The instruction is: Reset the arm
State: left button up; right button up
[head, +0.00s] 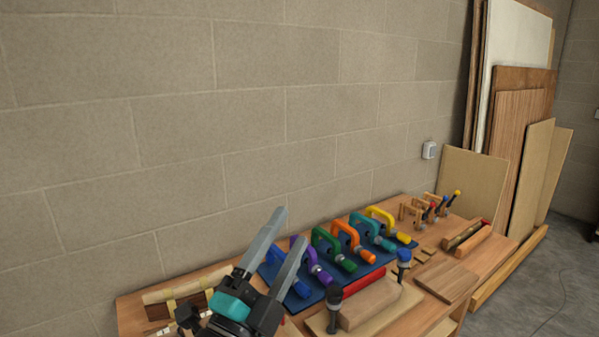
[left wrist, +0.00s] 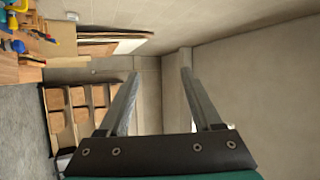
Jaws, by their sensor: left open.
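My left gripper (head: 281,245) is raised in front of the workbench in the head view, at the lower middle. Its two long grey fingers are apart with nothing between them. In the left wrist view the open fingers (left wrist: 159,85) point toward a bare wall, far from any object. The right gripper does not show in either view.
A wooden workbench (head: 130,308) stands against the block wall. A blue mat (head: 318,297) holds several coloured clamps. A wood block (head: 370,304) and small clamps (head: 441,207) lie on the bench. Boards (head: 518,110) lean at right. A shelf (left wrist: 78,112) shows in the wrist view.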

pick_arm(q)
jog(key=s+a+f+n+g+y, duration=0.1)
jog(key=a+f+n+g+y, duration=0.2)
jog(key=a+f+n+y, duration=0.45)
jog(key=s+a+f+n+g+y, duration=0.1)
jog(key=a+f+n+g+y, duration=0.3)
jog(key=f, duration=0.6)
jog(key=s+a+f+n+g+h, duration=0.1)
jog(key=s+f+n+g, duration=0.2)
jog(key=s+f+g, duration=0.5)
jog(key=s+a+f+n+g, duration=0.2)
jog(key=s+f+n, duration=0.2)
jog(key=s+f, duration=0.5)
jog(key=s+f+g+b, duration=0.15)
jog(key=f+b, duration=0.25)
jog(key=f, duration=1)
jog(key=s+f+b, duration=0.3)
jog(key=f+b, duration=0.1)
jog(key=f, duration=1)
jog(key=s+a+f+b, duration=0.1)
jog(key=s+f+b, duration=0.2)
jog(key=s+f, duration=0.4)
jog(key=s+a+f+b, duration=0.1)
jog(key=s+f+b, duration=0.3)
jog(key=s+f, duration=0.4)
notch_tip(320, 180, down, 6)
jog(key=shift+s+a+f+m+g, duration=0.15)
jog(key=shift+s+f+m+g, duration=0.1)
jog(key=shift+m+g, duration=0.15)
